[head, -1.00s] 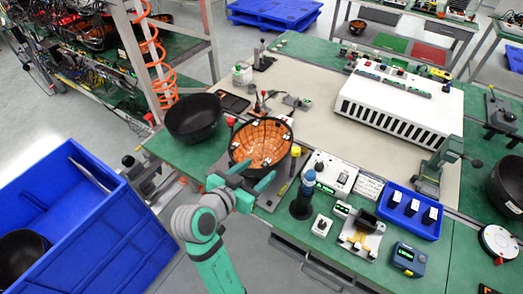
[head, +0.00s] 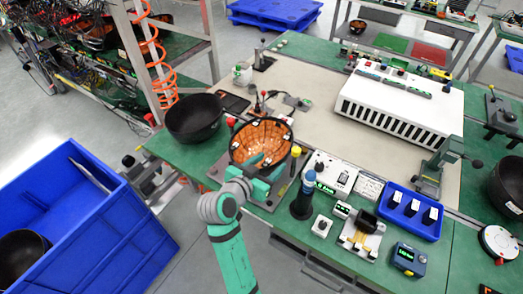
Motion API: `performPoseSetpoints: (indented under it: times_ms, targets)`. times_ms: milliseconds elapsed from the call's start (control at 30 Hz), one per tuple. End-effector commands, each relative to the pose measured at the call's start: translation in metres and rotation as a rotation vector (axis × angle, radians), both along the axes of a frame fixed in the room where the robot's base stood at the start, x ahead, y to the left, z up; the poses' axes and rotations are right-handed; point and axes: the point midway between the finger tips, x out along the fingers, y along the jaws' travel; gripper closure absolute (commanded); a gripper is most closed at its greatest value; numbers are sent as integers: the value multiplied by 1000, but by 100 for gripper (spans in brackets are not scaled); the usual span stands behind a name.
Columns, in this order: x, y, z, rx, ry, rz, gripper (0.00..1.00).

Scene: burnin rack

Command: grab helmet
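A helmet (head: 265,134) with a black rim and an orange inside sits on the near edge of the green bench, its opening facing up toward me. My gripper (head: 256,163) is at the helmet's near rim. One teal finger shows over the lower inside of the helmet. The other finger is not clearly visible, so I cannot tell whether the fingers are closed on the rim. A plain black helmet shell (head: 194,116) sits just left of the orange-lined one. Another black shell (head: 22,256) lies in the blue bin (head: 112,240) at lower left.
A yellow-topped post (head: 295,160) and a dark bottle (head: 303,198) stand close right of the helmet. Small devices and a blue tray (head: 408,212) fill the bench's right front. A white vented box (head: 398,103) stands behind. The beige mat's middle is mostly clear.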

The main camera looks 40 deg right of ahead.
Motion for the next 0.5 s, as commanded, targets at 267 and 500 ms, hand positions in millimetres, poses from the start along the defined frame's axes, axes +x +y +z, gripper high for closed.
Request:
performPoseSetpoints:
  times_ms: [267,500]
  targets:
    - [0,0,0,0,0,0,100]
    - [0,0,1,-1,-2,1,100]
